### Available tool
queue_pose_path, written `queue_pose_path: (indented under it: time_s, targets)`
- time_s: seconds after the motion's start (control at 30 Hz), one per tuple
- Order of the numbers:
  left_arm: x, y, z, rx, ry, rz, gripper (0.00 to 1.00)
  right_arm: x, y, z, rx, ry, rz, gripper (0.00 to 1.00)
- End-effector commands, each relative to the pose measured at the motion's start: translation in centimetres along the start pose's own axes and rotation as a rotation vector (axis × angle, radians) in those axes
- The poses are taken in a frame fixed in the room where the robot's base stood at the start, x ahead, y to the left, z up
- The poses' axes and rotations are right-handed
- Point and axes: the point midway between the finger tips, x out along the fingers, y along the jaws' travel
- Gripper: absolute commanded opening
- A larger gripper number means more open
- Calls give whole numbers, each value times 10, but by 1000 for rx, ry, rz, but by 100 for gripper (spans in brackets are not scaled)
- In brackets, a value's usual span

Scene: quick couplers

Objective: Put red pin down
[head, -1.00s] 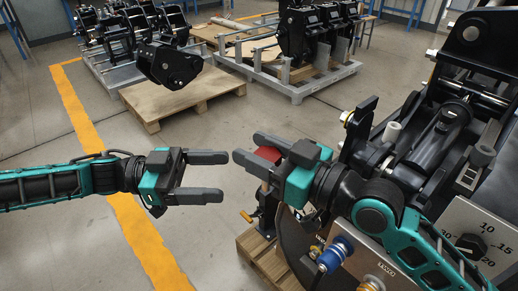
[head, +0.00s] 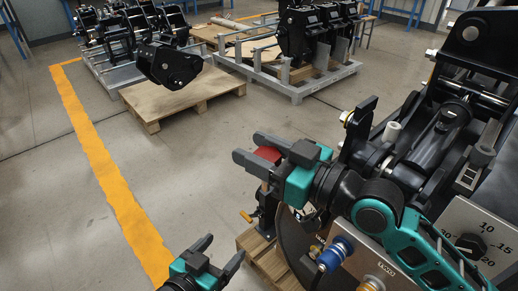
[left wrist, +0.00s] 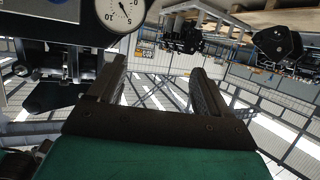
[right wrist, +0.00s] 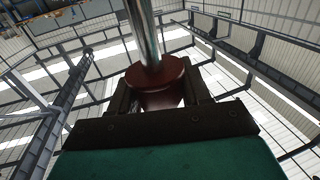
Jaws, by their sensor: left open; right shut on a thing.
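The red pin (head: 267,153) is between the fingers of my right gripper (head: 252,148) in the head view, with only part of its red head showing. In the right wrist view, the pin's dark red collar (right wrist: 157,77) sits between the two fingers, and its bright metal shaft runs out of the top of the picture. My right gripper is shut on it. My left gripper (head: 222,250) is low in the head view, open and empty, below and to the left of the right one. The left wrist view shows nothing between its fingers (left wrist: 163,75).
A black coupler machine (head: 440,130) fills the right side, with a dial panel (head: 470,225) and a blue fitting (head: 336,254) near it. A wooden pallet (head: 262,262) lies below my right gripper. Another pallet (head: 185,97) and metal racks stand behind. The floor at left is clear.

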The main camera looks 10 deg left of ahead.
Motion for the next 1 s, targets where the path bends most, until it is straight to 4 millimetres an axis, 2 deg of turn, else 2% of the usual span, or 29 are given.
queue_pose_path:
  time_s: [0.03, 0.1, 0.2, 0.3, 0.57, 0.73, 0.87, 1.0]
  targets:
    - [-11, -7, 20, -14, -62, -41, 78, 0, 0, 0, 0, 1, 0, 3]
    - [-24, -15, 42, -19, -132, -83, 78, 0, 0, 0, 0, 1, 0, 3]
    - [-39, -23, 63, -22, -203, -122, 78, 0, 0, 0, 0, 1, 0, 3]
    - [-49, -27, 76, -23, -245, -143, 78, 0, 0, 0, 0, 1, 0, 3]
    - [-53, -30, 81, -22, -265, -153, 78, -1, 2, -1, 1, 4, 16, 3]
    - [-53, -30, 81, -23, -263, -152, 78, -8, 13, -1, 5, 5, 113, 3]
    - [-53, -30, 81, -23, -263, -152, 78, -24, 32, 2, 9, 3, 252, 3]
    - [-52, -29, 81, -23, -262, -152, 78, -51, 56, 12, 10, 0, 429, 3]
